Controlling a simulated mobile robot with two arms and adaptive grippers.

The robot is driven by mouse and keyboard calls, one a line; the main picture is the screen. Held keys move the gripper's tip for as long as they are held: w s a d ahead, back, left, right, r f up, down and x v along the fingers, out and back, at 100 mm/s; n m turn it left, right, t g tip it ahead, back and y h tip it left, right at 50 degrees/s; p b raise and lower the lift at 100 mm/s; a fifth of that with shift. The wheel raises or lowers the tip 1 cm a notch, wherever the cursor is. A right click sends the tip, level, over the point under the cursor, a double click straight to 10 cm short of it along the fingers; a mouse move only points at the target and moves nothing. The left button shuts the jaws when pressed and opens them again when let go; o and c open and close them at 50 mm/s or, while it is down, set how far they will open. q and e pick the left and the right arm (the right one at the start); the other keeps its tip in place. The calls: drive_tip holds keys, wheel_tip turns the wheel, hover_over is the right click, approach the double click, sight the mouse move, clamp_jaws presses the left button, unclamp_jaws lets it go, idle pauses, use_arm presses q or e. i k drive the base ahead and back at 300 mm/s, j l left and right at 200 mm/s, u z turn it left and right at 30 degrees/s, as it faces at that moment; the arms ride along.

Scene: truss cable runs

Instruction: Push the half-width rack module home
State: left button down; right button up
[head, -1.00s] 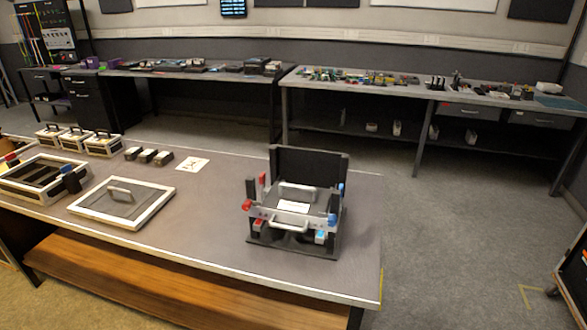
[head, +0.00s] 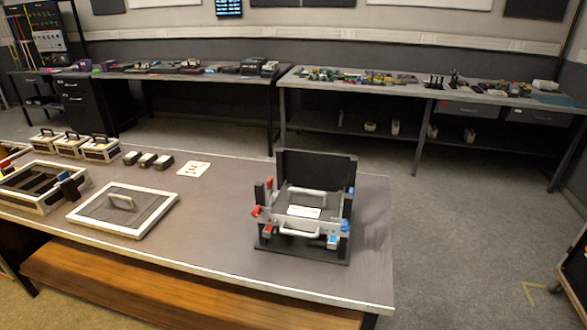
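The half-width rack module (head: 305,212) is a grey box with a silver front handle and a white label. It sits in a black rack frame (head: 318,164) near the right end of the workbench. Red parts (head: 256,211) are on the frame's left side and blue parts (head: 346,225) on its right. How deep the module sits cannot be told from here. Neither of my grippers shows in the head view.
On the same bench (head: 225,215) lie a framed panel with a handle (head: 122,208), a compartment tray (head: 40,185), handled boxes (head: 72,145), small black blocks (head: 147,160) and a white card (head: 193,171). Cluttered benches (head: 430,88) line the back wall. Floor is open at right.

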sight(312, 210)
drive_tip(key=i+j, duration=0.15)
drive_tip(key=j, duration=0.2)
drive_tip(key=i+j, duration=0.15)
drive_tip(key=j, duration=0.25)
drive_tip(key=i+j+z, duration=0.1)
drive_tip(key=j, duration=0.25)
drive_tip(key=i+j, duration=0.15)
drive_tip(key=j, duration=0.2)
